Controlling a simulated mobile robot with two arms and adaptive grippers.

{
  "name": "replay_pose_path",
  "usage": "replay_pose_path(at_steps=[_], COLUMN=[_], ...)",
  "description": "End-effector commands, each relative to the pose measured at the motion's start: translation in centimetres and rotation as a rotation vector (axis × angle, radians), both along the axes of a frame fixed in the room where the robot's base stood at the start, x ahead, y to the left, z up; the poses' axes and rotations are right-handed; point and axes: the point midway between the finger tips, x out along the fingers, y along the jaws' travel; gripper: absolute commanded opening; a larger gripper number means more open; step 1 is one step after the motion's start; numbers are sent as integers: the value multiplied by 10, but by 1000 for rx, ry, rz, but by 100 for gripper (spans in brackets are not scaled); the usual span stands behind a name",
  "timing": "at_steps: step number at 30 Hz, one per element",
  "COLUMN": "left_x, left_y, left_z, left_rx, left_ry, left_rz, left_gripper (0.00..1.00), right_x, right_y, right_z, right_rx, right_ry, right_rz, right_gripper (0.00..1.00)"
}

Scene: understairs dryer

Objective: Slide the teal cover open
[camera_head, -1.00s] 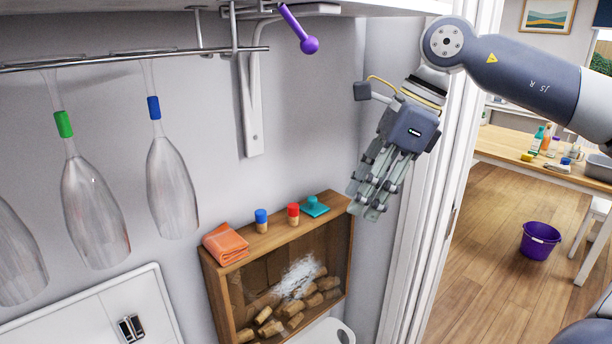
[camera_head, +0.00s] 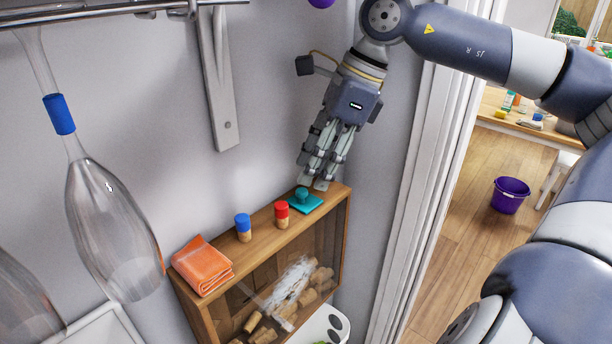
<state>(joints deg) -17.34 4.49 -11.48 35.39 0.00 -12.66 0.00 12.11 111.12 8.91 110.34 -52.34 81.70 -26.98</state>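The teal cover (camera_head: 308,206) is a small flat plate with a round knob (camera_head: 302,194). It lies on the right end of the wooden box's top (camera_head: 262,226). My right gripper (camera_head: 314,184) points down just behind and above the cover, its fingertips close to the knob. I cannot tell whether they touch it. The two fingers look close together with a narrow gap, and nothing shows between them. What lies under the cover is hidden. My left gripper is not in view.
A red-topped cork (camera_head: 281,214), a blue-topped cork (camera_head: 243,228) and a folded orange cloth (camera_head: 203,265) stand left of the cover. The box's clear front shows several corks (camera_head: 263,336). A hanging glass (camera_head: 112,230) is at left, a wall bracket (camera_head: 220,90) above, a white door frame (camera_head: 412,200) at right.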

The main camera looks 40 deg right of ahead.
Motion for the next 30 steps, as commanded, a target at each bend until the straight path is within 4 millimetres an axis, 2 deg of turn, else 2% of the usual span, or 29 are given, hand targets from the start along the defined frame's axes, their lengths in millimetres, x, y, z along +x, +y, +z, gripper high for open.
replay_pose_path(at_steps=[3,9,18,23,30], left_x=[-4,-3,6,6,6], left_y=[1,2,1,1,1], left_z=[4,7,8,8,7], left_rx=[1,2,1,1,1], left_ry=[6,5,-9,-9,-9], left_rz=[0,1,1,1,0], left_gripper=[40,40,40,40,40], right_x=[4,9,9,9,9], right_y=[6,11,12,12,11], right_z=[-16,-33,-36,-36,-36], right_rx=[2,1,1,0,1], right_ry=[3,1,0,0,-1], right_rz=[2,1,0,0,0], right_gripper=[38,38,38,1,0])
